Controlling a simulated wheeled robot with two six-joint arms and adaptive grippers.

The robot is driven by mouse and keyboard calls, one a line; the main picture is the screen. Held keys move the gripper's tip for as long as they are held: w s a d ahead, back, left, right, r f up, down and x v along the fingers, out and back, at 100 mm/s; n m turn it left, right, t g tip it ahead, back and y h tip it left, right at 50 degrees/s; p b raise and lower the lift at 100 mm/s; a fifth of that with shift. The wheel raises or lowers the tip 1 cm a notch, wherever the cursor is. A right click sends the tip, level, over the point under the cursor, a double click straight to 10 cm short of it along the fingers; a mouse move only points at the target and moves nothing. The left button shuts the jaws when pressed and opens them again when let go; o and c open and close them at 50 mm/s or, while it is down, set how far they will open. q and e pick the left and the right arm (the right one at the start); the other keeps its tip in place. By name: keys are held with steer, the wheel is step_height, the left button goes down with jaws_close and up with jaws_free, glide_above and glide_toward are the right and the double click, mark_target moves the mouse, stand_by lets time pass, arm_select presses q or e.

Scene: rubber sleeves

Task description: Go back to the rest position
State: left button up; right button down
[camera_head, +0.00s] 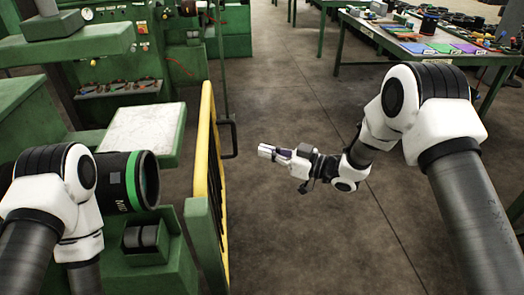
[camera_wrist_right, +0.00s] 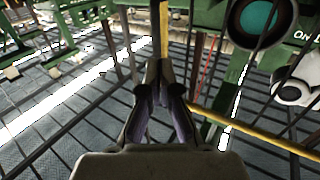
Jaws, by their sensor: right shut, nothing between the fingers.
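My right gripper (camera_head: 266,151) is shut and empty. It points left over the bare floor, to the right of the yellow-edged gate, and is apart from everything. In the right wrist view its two fingers (camera_wrist_right: 157,75) meet at the tips with nothing between them. My left arm shows at the lower left of the head view, but its gripper is out of view. A black sleeve (camera_head: 118,181) with a green ring lies on its side on the green machine, just right of my left arm. A dark round opening with a teal inside (camera_wrist_right: 262,18) shows at the top right of the wrist view.
The gate (camera_head: 202,150) stands between the green machine (camera_head: 80,50) and my right gripper. A pale plate (camera_head: 145,130) is on the machine. A work table (camera_head: 390,42) with coloured mats and tools stands at the back right. The floor (camera_head: 290,220) between is clear.

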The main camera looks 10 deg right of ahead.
steer(key=shift+b+v, duration=0.5)
steer(key=shift+v, duration=3.1)
steer(key=s+a+f+m+g+h, duration=0.15)
steer(key=s+f, duration=0.25)
steer(key=f, duration=0.4)
steer(key=s+f+m+h, duration=0.3)
steer(key=s+f, duration=0.2)
steer(key=f, duration=0.2)
steer(key=s+a+f+m+g+h, duration=0.1)
steer(key=s+f+m+h, duration=0.2)
steer(key=f, duration=0.5)
arm_select(q)
steer(key=shift+w+a+f, duration=0.15)
steer(key=shift+w+f, duration=0.1)
steer(key=shift+f, duration=0.2)
steer(key=shift+w+a+f, duration=0.15)
steer(key=shift+w+f, duration=0.05)
steer(key=shift+f, duration=0.25)
arm_select(e)
steer(key=s+d+f+m+g+h, duration=0.1)
steer(key=s+d+f+g+h, duration=0.1)
steer(key=s, duration=0.5)
steer(key=s+d+f+m+g+h, duration=0.2)
steer(key=s+d, duration=0.3)
steer(key=s, duration=0.3)
steer(key=s+d+f+m+g+h, duration=0.1)
steer(key=s+d+f+g+h, duration=0.2)
steer(key=s, duration=0.5)
steer(key=shift+s+d+h, duration=0.2)
steer(key=shift+d+h, duration=0.15)
